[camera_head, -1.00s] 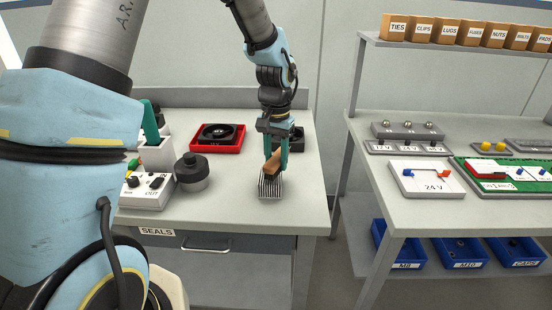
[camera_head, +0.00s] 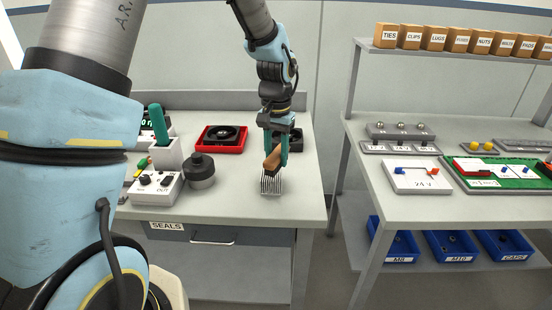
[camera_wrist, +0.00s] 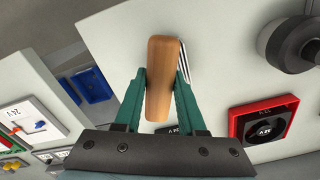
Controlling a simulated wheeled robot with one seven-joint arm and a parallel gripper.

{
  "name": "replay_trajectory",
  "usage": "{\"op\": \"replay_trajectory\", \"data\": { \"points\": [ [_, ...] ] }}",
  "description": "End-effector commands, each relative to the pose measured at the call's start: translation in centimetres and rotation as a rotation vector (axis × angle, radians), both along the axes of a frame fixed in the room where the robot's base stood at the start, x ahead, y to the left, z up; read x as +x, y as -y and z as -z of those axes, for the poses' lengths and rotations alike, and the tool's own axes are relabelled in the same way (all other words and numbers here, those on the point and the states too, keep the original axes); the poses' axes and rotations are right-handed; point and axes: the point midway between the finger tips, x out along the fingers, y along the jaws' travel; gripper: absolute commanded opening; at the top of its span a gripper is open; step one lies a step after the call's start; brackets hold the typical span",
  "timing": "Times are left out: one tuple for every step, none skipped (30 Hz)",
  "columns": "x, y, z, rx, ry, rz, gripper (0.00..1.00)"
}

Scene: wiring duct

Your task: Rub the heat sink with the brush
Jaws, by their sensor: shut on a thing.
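The heat sink (camera_head: 271,186) is a finned grey block on the table near its front right. The brush (camera_head: 272,161) has a wooden handle and is held just over the heat sink's back part. Its bristles are hidden, so I cannot tell whether they touch the fins. My gripper (camera_head: 276,150) points down, with its green fingers shut on the brush. In the wrist view, the brush's wooden back (camera_wrist: 164,78) stands between the two green fingertips of my gripper (camera_wrist: 160,88). A sliver of the heat sink (camera_wrist: 184,66) shows beside the brush there.
A red tray with a fan (camera_head: 221,137) lies behind left of the heat sink. A dark round knob-topped piece (camera_head: 200,172) and a white switch box (camera_head: 155,188) stand to the left. A dark fan block is behind my gripper.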

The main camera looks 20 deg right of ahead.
Motion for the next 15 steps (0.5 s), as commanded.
{"op": "replay_trajectory", "data": {
  "points": [
    [0.1,0.0,-0.9,-0.001,0.001,0.0,0.0],
    [0.1,0.1,-1.2,-0.001,0.001,-0.001,0.0],
    [0.2,0.1,-1.5,-0.001,0.001,-0.001,0.0],
    [0.2,0.1,-1.8,-0.001,0.001,-0.001,0.0],
    [0.2,0.1,-2.1,-0.001,0.001,-0.001,0.0],
    [0.3,0.2,-2.4,-0.001,0.001,-0.001,0.0],
    [0.3,0.2,-2.7,-0.001,0.001,-0.001,0.0],
    [0.3,0.2,-3.0,-0.001,0.001,-0.001,0.0],
    [0.3,0.2,-3.3,-0.001,0.001,-0.002,0.0],
    [0.4,0.2,-3.6,-0.001,0.001,-0.002,0.0],
    [0.4,0.3,-3.8,-0.001,0.001,-0.002,0.0],
    [0.4,0.3,-4.1,-0.001,0.001,-0.002,0.0],
    [0.5,0.3,-4.3,-0.001,0.001,-0.002,0.0],
    [0.5,0.3,-4.4,-0.001,0.001,-0.002,0.0],
    [0.5,0.3,-4.5,-0.001,0.001,-0.002,0.0]
  ]
}}
